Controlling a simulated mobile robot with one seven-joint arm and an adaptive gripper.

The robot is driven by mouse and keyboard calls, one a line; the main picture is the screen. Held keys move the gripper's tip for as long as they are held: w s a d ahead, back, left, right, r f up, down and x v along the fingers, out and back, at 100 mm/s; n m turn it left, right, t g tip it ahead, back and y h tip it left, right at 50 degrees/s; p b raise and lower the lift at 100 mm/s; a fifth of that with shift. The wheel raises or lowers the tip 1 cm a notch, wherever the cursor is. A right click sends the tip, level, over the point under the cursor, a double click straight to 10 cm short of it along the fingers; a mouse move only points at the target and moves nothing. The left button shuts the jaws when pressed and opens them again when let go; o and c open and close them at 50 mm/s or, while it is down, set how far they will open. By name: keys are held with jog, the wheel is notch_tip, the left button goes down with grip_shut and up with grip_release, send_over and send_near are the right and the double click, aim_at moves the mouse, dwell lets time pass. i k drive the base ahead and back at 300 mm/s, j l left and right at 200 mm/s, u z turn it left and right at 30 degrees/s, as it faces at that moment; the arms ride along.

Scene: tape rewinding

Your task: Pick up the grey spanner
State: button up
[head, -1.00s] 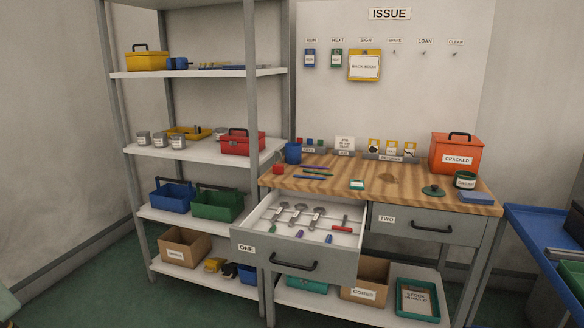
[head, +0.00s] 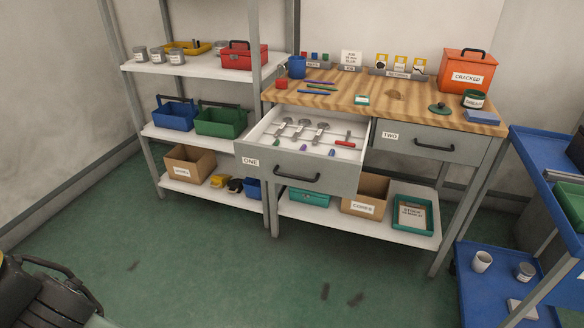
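Three grey spanner-like tools lie side by side in the open drawer labelled ONE (head: 297,172): a left one (head: 284,127), a middle one (head: 301,128) and a right one (head: 320,131). They carry small pale tags, too small to read. I cannot tell which one is the task's grey spanner. A dark, jointed part at the bottom left corner looks like my gripper (head: 62,285). It is cut off by the frame, far from the drawer, and its fingers cannot be made out clearly.
A red-handled tool (head: 346,140) and small coloured items share the drawer. Drawer TWO (head: 423,142) is shut. The wooden bench top (head: 400,102) holds pens, an orange box (head: 467,74) and tins. A shelf rack (head: 200,131) stands left, a blue trolley (head: 545,170) right.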

aim_at(302, 126)
jog(key=i+j, duration=0.1)
jog(key=i, duration=0.6)
jog(key=i+z, duration=0.1)
jog(key=i, duration=0.6)
